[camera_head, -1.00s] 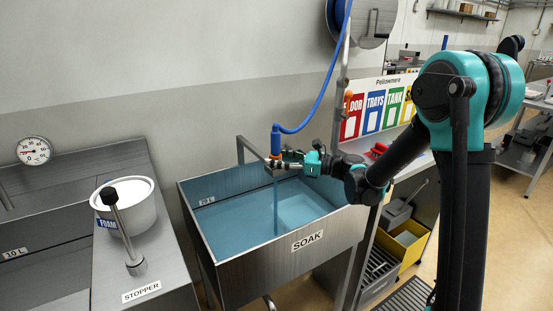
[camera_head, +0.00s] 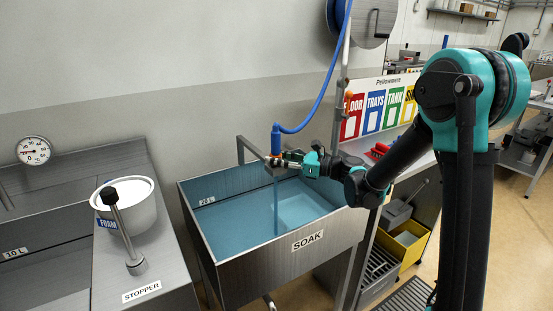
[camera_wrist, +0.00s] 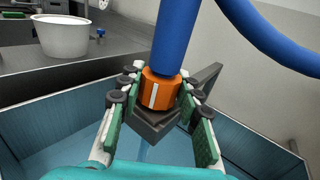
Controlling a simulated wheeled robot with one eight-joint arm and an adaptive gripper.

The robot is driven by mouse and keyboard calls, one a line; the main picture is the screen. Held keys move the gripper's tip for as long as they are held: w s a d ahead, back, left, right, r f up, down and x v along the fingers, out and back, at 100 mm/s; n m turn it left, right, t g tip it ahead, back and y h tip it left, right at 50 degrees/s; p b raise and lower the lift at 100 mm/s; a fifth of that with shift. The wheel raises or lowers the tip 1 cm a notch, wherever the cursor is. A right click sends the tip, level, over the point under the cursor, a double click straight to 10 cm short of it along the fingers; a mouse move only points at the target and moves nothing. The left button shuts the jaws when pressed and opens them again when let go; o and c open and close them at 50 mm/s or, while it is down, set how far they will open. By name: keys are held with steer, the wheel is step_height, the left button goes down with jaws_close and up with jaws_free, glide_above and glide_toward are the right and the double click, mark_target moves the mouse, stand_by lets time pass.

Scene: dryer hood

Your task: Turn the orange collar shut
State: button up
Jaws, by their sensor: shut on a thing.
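The orange collar (camera_wrist: 158,92) sits at the lower end of the blue hose handle (camera_wrist: 176,36) in the wrist view. My gripper (camera_wrist: 160,86) is shut on the collar, one padded finger on each side. In the head view my gripper (camera_head: 286,160) is at the blue handle (camera_head: 276,139) above the SOAK sink, and it mostly hides the collar. A thin stream of water (camera_head: 276,195) runs down from the nozzle into the sink.
The SOAK sink (camera_head: 283,251) holds blue water. A blue hose (camera_head: 325,90) loops up to a reel. The white FOAM tub (camera_head: 130,212) and STOPPER lever (camera_head: 122,228) are at left. Coloured signs (camera_head: 372,113) stand at right.

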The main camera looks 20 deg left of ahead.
steer(key=m+t, duration=0.2)
steer(key=t, duration=0.1)
steer(key=m+t+h, duration=0.1)
steer(key=m+t, duration=0.1)
steer(key=t, duration=0.1)
steer(key=shift+s, duration=0.2)
steer(key=shift+w+m+t+h, duration=0.1)
steer(key=shift+m+t+h, duration=0.8)
steer(key=shift+t, duration=0.4)
steer(key=o, duration=1.2)
steer(key=v, duration=1.2)
